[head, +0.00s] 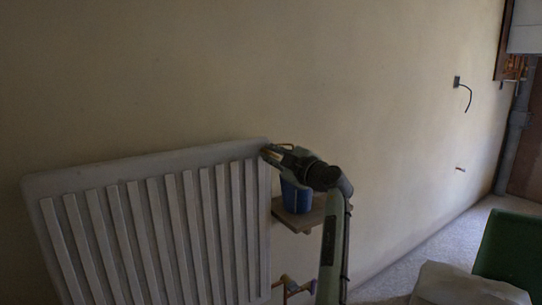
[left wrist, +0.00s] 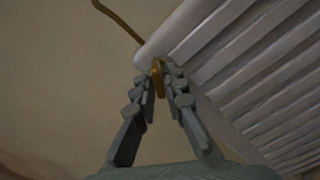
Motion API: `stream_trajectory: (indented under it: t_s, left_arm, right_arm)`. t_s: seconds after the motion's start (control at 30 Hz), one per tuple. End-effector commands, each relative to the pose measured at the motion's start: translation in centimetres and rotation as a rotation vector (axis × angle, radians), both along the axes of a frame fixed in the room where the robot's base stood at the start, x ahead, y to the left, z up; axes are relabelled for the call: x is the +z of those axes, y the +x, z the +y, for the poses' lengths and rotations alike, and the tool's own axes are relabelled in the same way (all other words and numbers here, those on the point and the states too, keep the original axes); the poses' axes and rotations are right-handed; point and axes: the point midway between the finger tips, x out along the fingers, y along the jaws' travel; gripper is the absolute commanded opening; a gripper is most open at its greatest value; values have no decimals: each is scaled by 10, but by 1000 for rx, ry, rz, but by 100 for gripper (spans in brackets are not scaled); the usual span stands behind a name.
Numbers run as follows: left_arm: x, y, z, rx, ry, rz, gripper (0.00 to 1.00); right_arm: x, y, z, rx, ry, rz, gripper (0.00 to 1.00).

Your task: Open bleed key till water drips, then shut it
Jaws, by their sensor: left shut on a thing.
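The bleed key (left wrist: 158,80) is a small brass-coloured piece at the top corner of the white radiator (head: 150,215), which also shows in the left wrist view (left wrist: 235,75). My left gripper (head: 269,155) is at the radiator's upper right corner. In the left wrist view its fingers (left wrist: 160,84) are shut on the bleed key, one on each side. In the head view the gripper hides the key. A blue cup (head: 296,197) stands below the gripper, partly hidden by it. I see no water drops. My right gripper is not in view.
The cup rests on a small wooden shelf (head: 284,216) beside the radiator. A thin brass-coloured tube (left wrist: 120,22) curves near the corner. Brass pipework (head: 290,287) is low by the radiator. A green object (head: 510,247) and a pale sack-like shape (head: 465,285) are at lower right.

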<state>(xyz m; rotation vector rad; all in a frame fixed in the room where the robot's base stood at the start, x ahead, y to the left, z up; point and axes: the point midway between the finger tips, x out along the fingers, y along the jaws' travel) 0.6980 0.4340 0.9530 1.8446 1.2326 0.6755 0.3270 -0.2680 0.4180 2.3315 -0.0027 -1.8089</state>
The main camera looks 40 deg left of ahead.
Motion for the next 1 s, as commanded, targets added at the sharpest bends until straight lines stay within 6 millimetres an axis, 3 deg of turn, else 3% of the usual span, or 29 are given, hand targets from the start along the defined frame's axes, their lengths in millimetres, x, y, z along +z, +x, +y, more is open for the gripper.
stream_trajectory:
  t_s: [0.5, 0.73, 1.0]
  left_arm:
    - [-1, 1, 0, 1, 150, 360, 0]
    - [1, 2, -1, 0, 232, 561, 0]
    - [2, 3, -1, 1, 314, 763, 0]
  right_arm:
    - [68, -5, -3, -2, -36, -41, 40]
    - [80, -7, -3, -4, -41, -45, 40]
    - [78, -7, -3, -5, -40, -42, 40]
